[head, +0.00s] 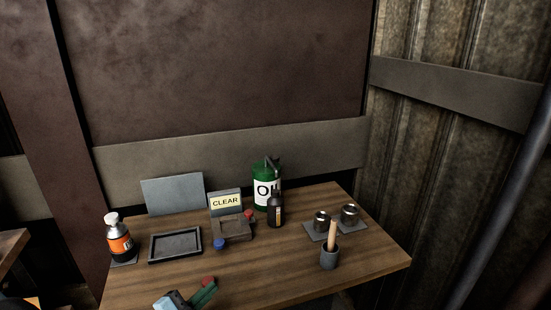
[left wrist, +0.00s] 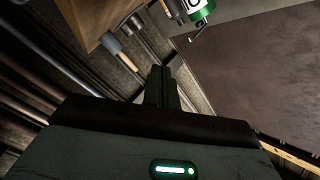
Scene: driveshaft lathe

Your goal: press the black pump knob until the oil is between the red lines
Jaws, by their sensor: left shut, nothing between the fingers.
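The green oil can (head: 262,172) with a white "OIL" label stands at the back of the table. A dark pump top (head: 272,163) is on it; I cannot clearly make out the knob, the red lines or the oil level. A dark bottle (head: 276,212) hides part of the can. My left gripper (head: 213,286) is low over the table's front left, well short of the can, its green fingers pointing up and right. My right gripper does not show.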

